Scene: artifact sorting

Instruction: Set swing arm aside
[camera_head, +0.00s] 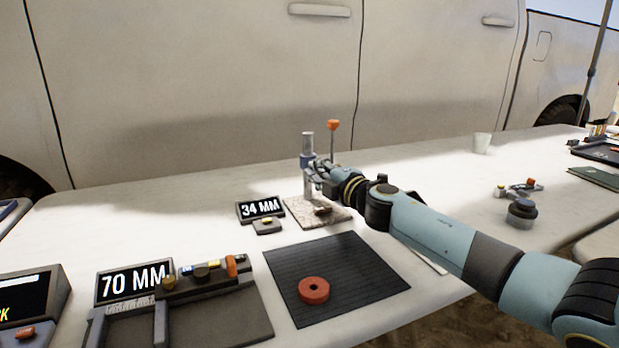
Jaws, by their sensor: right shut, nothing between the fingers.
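A measuring stand with a speckled stone base (297,209) and an upright metal post (308,143) stands at the middle back of the table. A blue collar (307,160) sits on the post. A thin upright rod with an orange knob (333,125) rises just right of the post; I take it as part of the swing arm, most of which is hidden behind my right gripper. My right gripper (316,182) is shut and empty beside the post, above the base. I cannot tell whether it touches the stand. My left gripper is not in view.
A 34 MM display (261,208) stands left of the base. A black mat (365,285) with a red ring (313,290) lies in front. A 70 MM display (133,282) and a caliper-like gauge (215,305) are at left. A dark round object (521,211) stands at right.

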